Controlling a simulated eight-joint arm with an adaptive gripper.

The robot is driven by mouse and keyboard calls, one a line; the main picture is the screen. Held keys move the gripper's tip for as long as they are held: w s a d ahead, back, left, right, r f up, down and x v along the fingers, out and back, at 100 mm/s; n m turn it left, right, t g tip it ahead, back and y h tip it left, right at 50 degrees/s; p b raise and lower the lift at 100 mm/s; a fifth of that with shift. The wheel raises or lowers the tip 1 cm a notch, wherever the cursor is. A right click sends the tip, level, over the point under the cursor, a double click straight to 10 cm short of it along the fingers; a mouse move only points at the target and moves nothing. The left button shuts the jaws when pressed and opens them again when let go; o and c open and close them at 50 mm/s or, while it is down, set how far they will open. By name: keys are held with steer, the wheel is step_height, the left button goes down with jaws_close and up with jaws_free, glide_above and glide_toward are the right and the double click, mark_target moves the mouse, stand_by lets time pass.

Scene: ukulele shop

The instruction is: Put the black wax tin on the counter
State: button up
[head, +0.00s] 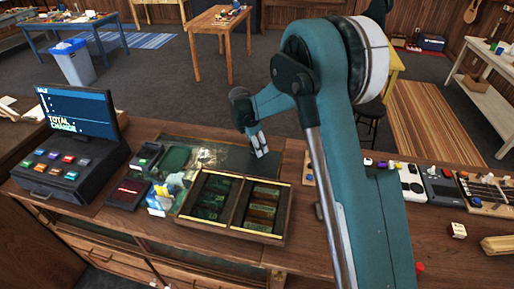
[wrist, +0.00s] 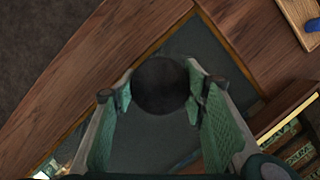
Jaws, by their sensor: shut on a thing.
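The black wax tin (wrist: 161,84) is a dark round disc between the two green-lined fingers of my gripper (wrist: 158,97) in the wrist view. The gripper is shut on the tin's sides. Below the tin is a dark panel set in the wooden counter (wrist: 95,65); I cannot tell whether the tin touches it. In the head view my gripper (head: 260,145) points down over the dark panel (head: 232,158) behind the divided tray. The tin cannot be made out there. The counter (head: 290,170) also shows bare wood right of the panel.
A divided wooden tray (head: 238,232) with small packets stands in front of the gripper. A cash register (head: 70,160) and a card reader (head: 127,194) are to the left. Pedals and a ukulele neck (head: 490,192) lie to the right. Bare wood runs along the counter's far edge.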

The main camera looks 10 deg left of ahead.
steer(key=shift+f, duration=0.45)
steer(key=shift+f, duration=0.2)
steer(key=o, duration=0.9)
steer(key=shift+o, duration=0.2)
steer(key=shift+r, duration=0.15)
steer(key=v, duration=1.2)
steer(key=shift+b, duration=0.3)
